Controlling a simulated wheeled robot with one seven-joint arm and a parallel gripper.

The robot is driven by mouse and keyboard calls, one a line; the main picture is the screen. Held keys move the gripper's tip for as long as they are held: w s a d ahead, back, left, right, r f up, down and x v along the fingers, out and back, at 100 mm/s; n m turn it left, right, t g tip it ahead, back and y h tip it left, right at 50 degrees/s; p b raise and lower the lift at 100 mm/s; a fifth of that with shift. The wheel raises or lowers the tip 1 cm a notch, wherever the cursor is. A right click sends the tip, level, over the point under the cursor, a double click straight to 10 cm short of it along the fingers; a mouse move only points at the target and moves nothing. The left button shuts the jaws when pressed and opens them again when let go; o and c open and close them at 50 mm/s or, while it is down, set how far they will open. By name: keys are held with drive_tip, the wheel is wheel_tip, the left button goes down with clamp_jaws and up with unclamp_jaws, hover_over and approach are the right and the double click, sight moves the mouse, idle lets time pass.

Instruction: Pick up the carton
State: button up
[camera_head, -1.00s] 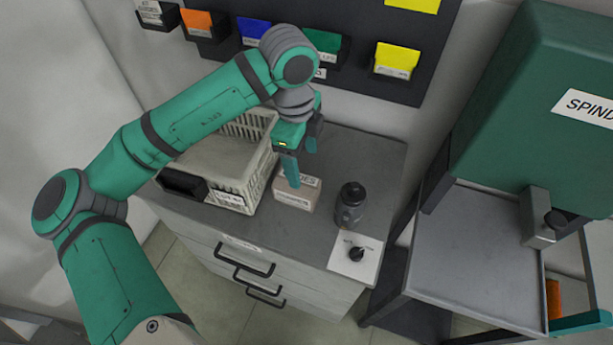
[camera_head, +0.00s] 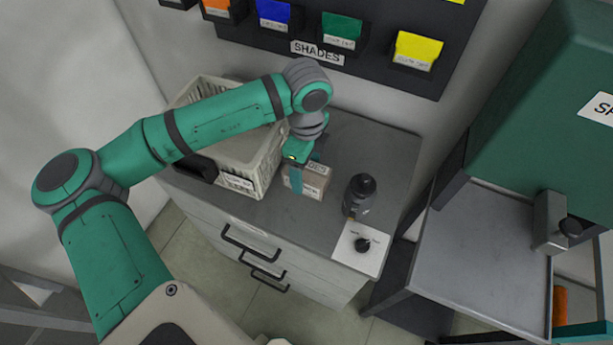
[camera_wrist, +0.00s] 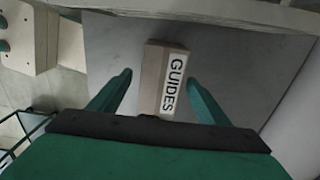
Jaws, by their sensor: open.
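The carton (camera_head: 312,184) is a small brown box with white labels, standing on the grey cabinet top between the basket and a dark bottle. In the wrist view the carton (camera_wrist: 152,78) shows a label reading "GUIDES". My gripper (camera_head: 300,182) is at the carton in the head view, partly covering it. In the wrist view my gripper (camera_wrist: 160,82) is open, with one green finger on each side of the carton and a visible gap on both sides. I cannot tell how far down the fingers reach.
A cream basket (camera_head: 268,168) stands close left of the carton. A dark bottle (camera_head: 359,194) and a white plate with a black knob (camera_head: 362,244) are to the right. Bins with coloured cards hang on a dark wall panel (camera_head: 381,62) behind. The cabinet top (camera_head: 385,150) is bare at the back right.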

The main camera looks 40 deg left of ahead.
drive_tip(key=shift+f, duration=0.7)
drive_tip(key=c, duration=1.3)
drive_tip(key=shift+r, duration=0.1)
drive_tip(key=shift+c, duration=0.2)
